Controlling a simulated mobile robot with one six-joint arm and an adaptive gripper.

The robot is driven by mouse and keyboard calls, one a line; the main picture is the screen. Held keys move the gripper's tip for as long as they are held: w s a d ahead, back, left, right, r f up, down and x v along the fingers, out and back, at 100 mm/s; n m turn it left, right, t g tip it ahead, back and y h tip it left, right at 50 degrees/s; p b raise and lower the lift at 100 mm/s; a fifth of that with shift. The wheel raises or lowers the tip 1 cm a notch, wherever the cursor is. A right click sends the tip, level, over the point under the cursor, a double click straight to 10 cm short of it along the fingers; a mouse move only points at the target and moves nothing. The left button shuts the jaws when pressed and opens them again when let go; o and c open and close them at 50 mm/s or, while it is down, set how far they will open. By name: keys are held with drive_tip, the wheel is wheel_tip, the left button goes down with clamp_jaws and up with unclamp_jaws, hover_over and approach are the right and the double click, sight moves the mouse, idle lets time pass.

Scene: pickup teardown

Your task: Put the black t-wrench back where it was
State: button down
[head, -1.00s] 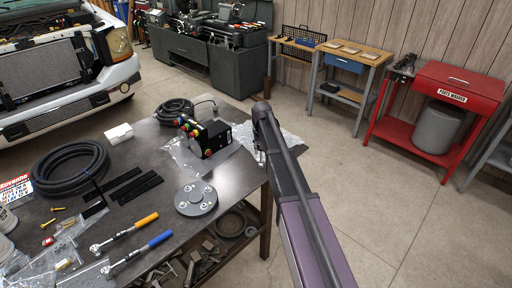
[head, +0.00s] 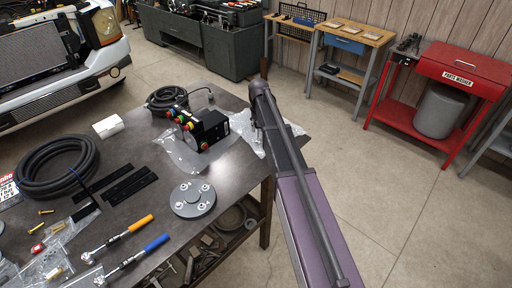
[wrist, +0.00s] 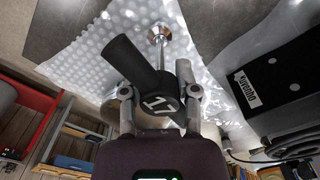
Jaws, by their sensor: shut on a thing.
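The black t-wrench (wrist: 140,62) shows large in the wrist view, with a round end marked 17 and a bright metal shank with a round foot above it in the picture. My gripper (wrist: 159,94) is shut on the wrench's black handle, one finger on each side. Clear bubble wrap (wrist: 88,68) lies behind the wrench; I cannot tell whether the shank touches it. In the head view my own arm hides the gripper and the wrench, near the bubble wrap (head: 292,131) at the table's right corner.
The dark table (head: 226,176) holds a black control box (head: 207,130) with coloured knobs, a grey flange disc (head: 192,198), coiled hoses, black strips and two torque wrenches with orange and blue handles. A red parts washer (head: 459,75) stands right. The floor between is clear.

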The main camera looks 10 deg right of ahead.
drive_tip(key=shift+s, duration=0.1)
drive_tip(key=s+d+r+n+p, duration=0.2)
drive_tip(key=s+r+p, duration=0.1)
drive_tip(key=s, duration=1.3)
drive_tip(key=shift+w, duration=0.2)
drive_tip(key=w+a+f+b, duration=0.1)
drive_tip(key=w+a, duration=0.1)
drive_tip(key=w, duration=1.2)
drive_tip(key=shift+w+a, duration=0.15)
drive_tip(key=shift+f, duration=0.1)
drive_tip(key=shift+w, duration=0.3)
drive_tip(key=shift+w+a+f+b, duration=0.15)
drive_tip(key=shift+w+f+b, duration=0.2)
drive_tip(key=shift+f+b, duration=1.5)
drive_tip(key=shift+b, duration=0.15)
